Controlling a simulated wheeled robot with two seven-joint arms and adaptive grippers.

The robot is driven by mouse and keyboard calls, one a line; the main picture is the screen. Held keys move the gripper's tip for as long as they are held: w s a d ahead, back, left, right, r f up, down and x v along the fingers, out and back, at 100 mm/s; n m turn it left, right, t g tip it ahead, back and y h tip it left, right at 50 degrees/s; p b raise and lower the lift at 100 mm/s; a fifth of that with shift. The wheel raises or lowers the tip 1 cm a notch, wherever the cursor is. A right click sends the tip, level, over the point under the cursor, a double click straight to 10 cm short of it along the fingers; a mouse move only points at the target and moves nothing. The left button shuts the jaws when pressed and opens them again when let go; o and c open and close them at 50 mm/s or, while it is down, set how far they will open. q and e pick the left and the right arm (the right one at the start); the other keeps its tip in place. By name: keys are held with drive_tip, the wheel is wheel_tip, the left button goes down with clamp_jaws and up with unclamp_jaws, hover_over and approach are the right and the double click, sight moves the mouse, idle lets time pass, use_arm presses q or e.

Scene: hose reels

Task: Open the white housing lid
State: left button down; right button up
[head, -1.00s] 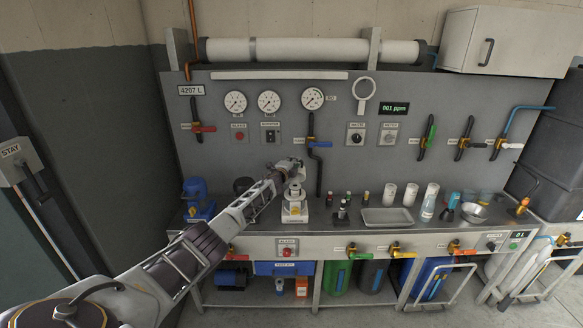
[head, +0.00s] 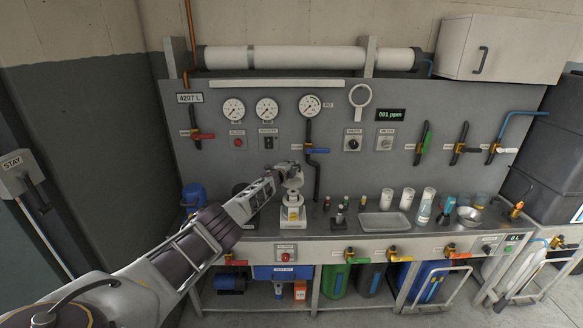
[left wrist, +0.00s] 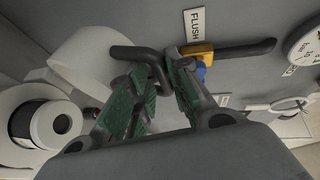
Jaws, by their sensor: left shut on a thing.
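The white housing (head: 292,213) stands on the bench in the head view, left of the middle. Its pale lid (head: 294,183) is above it, beside my left gripper (head: 288,171). In the left wrist view the lid (left wrist: 85,62) is a white rounded piece with a dark bent handle (left wrist: 138,53). My left gripper (left wrist: 160,95) has its green-padded fingers shut on that handle. A white round body with a dark core and a pale ring (left wrist: 58,123) shows below the lid. The lid seems tilted; its hinge is hidden. My right gripper is not in view.
A dark pipe with a blue-handled valve (head: 316,150) runs down the panel just right of the lid. Small bottles (head: 338,217), a metal tray (head: 384,225) and white cups (head: 386,199) stand to the right. Gauges (head: 267,110) hang on the panel above.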

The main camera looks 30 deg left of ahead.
use_arm(q)
drive_tip(key=shift+w+d+r, duration=0.15)
drive_tip(key=shift+d, duration=0.2)
drive_tip(key=c, duration=1.7)
unclamp_jaws()
drive_tip(key=shift+o, duration=1.1)
drive_tip(key=shift+w+d, duration=0.1)
drive_tip(key=shift+w, duration=0.05)
drive_tip(key=shift+s+a, duration=0.2)
drive_tip(key=shift+a, duration=0.15)
drive_tip(key=shift+r, duration=0.15)
